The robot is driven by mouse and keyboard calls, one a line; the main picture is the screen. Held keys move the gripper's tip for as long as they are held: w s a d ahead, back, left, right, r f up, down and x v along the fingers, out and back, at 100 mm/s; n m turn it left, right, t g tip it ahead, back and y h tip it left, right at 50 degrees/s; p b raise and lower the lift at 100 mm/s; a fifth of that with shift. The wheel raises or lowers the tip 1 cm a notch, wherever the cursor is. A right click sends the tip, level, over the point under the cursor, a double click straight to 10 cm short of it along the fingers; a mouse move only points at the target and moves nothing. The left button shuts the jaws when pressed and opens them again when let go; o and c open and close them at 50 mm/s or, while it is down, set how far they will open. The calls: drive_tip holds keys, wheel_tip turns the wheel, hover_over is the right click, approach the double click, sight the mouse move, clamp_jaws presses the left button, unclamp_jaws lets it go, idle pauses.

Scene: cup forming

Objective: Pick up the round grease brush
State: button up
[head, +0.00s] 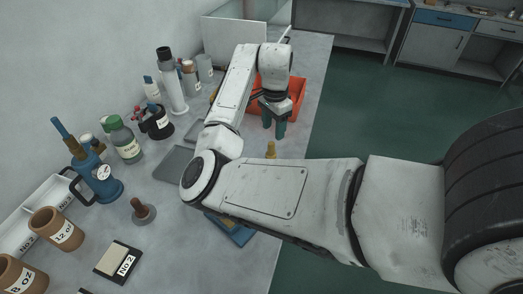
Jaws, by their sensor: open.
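My gripper (275,128), with dark teal fingers pointing down, is open and empty over the far part of the bench, in front of the orange-red bin (292,106). A small upright yellow-brown piece (271,148) stands just below and nearer than the fingertips, apart from them in the picture. It may be the handle of the round grease brush, but my forearm hides its lower part, so I cannot tell for sure. Another small round-based item with a knobbed brown handle (143,210) stands on the near left of the bench.
A blue tray (236,232) is partly under my arm. Green floor lies right.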

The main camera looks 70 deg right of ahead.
sight(271, 143)
wheel_tip(271, 143, down, 5)
drive_tip(key=shift+w+f+p, duration=0.1)
drive_tip(key=shift+p, duration=0.25)
drive_tip(key=shift+w+d+f+p, duration=0.15)
drive_tip(key=shift+f+p, duration=0.2)
drive_tip(key=shift+f, duration=0.95)
drive_tip(key=shift+w+d+f+p, duration=0.15)
drive_tip(key=shift+f+p, duration=0.2)
drive_tip(key=shift+f, duration=0.95)
drive_tip(key=shift+s, duration=0.1)
drive_tip(key=shift+c, duration=0.2)
drive_tip(key=c, duration=0.9)
drive_tip(key=shift+o, duration=0.2)
drive_tip(key=shift+r, duration=0.1)
